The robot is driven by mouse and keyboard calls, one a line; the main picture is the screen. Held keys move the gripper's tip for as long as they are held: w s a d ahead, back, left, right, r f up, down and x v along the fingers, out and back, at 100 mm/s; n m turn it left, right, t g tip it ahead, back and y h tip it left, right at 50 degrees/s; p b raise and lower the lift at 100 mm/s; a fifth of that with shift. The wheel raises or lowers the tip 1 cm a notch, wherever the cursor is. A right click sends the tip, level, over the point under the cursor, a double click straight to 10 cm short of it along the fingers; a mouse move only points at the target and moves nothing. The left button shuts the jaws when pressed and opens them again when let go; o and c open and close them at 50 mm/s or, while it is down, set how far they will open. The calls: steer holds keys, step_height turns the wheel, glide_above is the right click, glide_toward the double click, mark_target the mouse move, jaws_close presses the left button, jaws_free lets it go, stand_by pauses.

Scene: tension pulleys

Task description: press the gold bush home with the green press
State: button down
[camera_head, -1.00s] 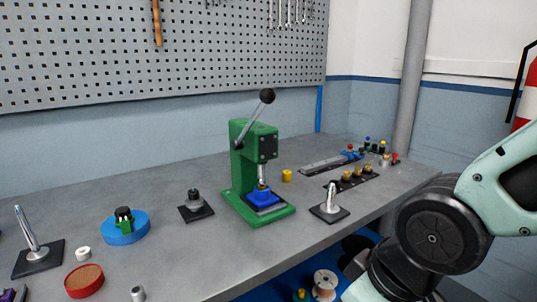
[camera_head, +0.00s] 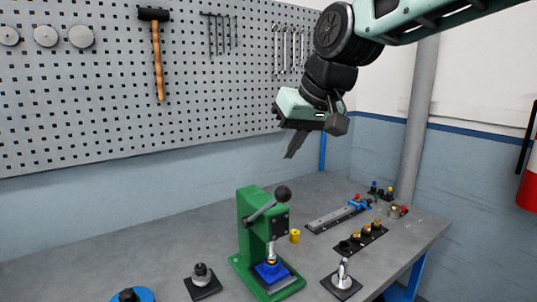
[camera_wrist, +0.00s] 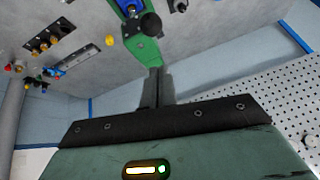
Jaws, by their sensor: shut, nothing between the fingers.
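The green press (camera_head: 247,222) stands on the bench. Its lever (camera_head: 262,212) ends in a black knob (camera_head: 283,192), now down beside the top of the press head. The ram (camera_head: 271,247) reaches down to a blue block (camera_head: 268,271) on the press base. A small gold part, likely the bush, shows at the ram's lower end; its seating cannot be made out. My gripper (camera_head: 291,153) is shut and empty, above the press and clear of the knob. The wrist view shows the shut fingers (camera_wrist: 158,88) pointing toward the press (camera_wrist: 147,48) and knob (camera_wrist: 150,24).
A yellow cylinder (camera_head: 295,236) stands right of the press. A black rack with gold parts (camera_head: 362,237) and a metal post on a plate (camera_head: 342,276) are farther right. A dark post on a plate (camera_head: 201,279) is at left. The pegboard (camera_head: 90,100) is behind.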

steer(key=w+r, duration=0.2)
steer(key=p, duration=0.3)
glide_above(263, 211)
steer(key=d, duration=0.2)
step_height(263, 211, down, 8)
steer(key=f, duration=0.1)
steer(key=s+f+p, duration=0.1)
steer(key=f, duration=0.1)
steer(key=shift+s+d+p, duration=0.25)
steer(key=shift+s+p, duration=0.05)
steer(key=shift+p, duration=0.1)
steer(key=shift+s+f, duration=0.15)
steer(key=shift+s, duration=0.05)
steer(key=shift+d+f, duration=0.1)
steer(key=shift+f, duration=0.05)
